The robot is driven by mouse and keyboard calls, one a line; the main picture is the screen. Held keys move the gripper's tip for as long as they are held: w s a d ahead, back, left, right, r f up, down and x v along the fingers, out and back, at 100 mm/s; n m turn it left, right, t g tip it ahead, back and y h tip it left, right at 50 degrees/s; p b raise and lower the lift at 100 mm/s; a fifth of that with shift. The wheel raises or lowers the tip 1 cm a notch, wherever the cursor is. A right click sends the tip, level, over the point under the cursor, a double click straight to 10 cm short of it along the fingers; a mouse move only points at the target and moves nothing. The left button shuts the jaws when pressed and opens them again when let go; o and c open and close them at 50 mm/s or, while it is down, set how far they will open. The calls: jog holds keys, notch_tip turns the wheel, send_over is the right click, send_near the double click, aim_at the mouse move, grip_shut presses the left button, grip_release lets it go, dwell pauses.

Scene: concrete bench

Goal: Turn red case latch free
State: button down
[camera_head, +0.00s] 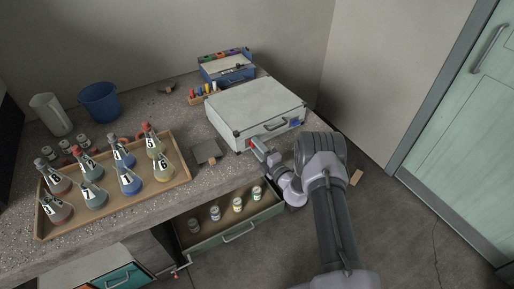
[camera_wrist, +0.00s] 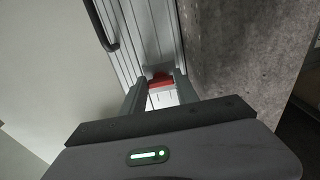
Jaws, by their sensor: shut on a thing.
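The closed silver-grey case (camera_head: 250,102) lies on the bench with its handle side facing my arm. Its red latch (camera_head: 251,143) shows at the left end of that side, partly covered by my gripper (camera_head: 259,149). A blue latch (camera_head: 296,122) is at the right end, with the handle between them. In the wrist view, my two fingers (camera_wrist: 160,87) are shut on the red latch (camera_wrist: 159,80), one on each side. The case's ribbed side (camera_wrist: 153,35) runs above it. Whether the latch is turned is hard to tell.
An open drawer (camera_head: 238,232) with several small jars sits below the case, left of my arm. A wooden tray (camera_head: 163,203) of labelled flasks stands at left. A grey square plate (camera_head: 207,152) lies beside the case. A blue organiser (camera_head: 227,67) is behind it.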

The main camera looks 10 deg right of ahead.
dwell(0.4)
jog(key=c, duration=0.9)
grip_release()
